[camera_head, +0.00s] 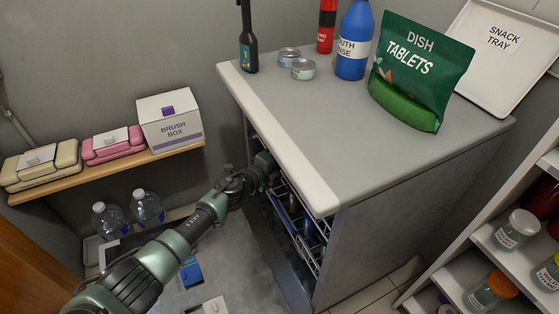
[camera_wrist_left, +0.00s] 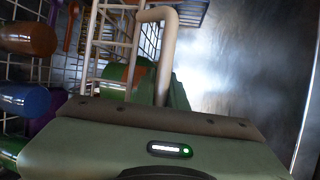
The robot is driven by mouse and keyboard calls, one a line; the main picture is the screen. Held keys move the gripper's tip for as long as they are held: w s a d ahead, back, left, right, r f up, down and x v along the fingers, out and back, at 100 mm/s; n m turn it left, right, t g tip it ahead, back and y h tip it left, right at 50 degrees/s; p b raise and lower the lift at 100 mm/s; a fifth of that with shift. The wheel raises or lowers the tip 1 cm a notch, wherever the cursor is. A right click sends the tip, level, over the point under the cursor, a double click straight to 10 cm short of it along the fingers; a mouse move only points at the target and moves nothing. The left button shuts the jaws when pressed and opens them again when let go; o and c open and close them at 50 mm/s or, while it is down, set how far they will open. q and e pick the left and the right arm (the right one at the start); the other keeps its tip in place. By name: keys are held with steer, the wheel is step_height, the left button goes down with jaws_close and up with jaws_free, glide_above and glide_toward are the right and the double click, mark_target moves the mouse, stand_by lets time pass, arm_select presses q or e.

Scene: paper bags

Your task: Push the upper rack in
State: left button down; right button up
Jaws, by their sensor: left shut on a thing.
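The upper rack (camera_head: 307,246) is a wire rack that sticks a little out of the front of the dishwasher under the counter. Cups stand in it. In the left wrist view, its white wires (camera_wrist_left: 112,45) and a pale looped handle (camera_wrist_left: 165,50) stand close in front of my gripper. My left gripper (camera_head: 268,166) reaches in from the left to the rack's front, partly under the counter edge. In the wrist view, its green fingers (camera_wrist_left: 135,80) are shut at the base of the handle; the exact contact is hidden. My right gripper is in neither view.
The grey counter (camera_head: 330,120) overhangs the rack and holds bottles, cans, a green dish tablets pouch (camera_head: 420,70) and a snack tray (camera_head: 505,50). A shelf (camera_head: 110,170) with boxes is at left. The dishwasher's open door (camera_head: 260,262) lies low in front.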

arm_select(q)
steer(key=shift+d+r, duration=0.1)
steer(key=shift+d, duration=0.15)
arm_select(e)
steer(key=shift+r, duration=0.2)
arm_select(q)
steer(key=c, duration=1.7)
jaws_free()
steer(key=shift+w+d, duration=0.1)
steer(key=shift+d, duration=0.05)
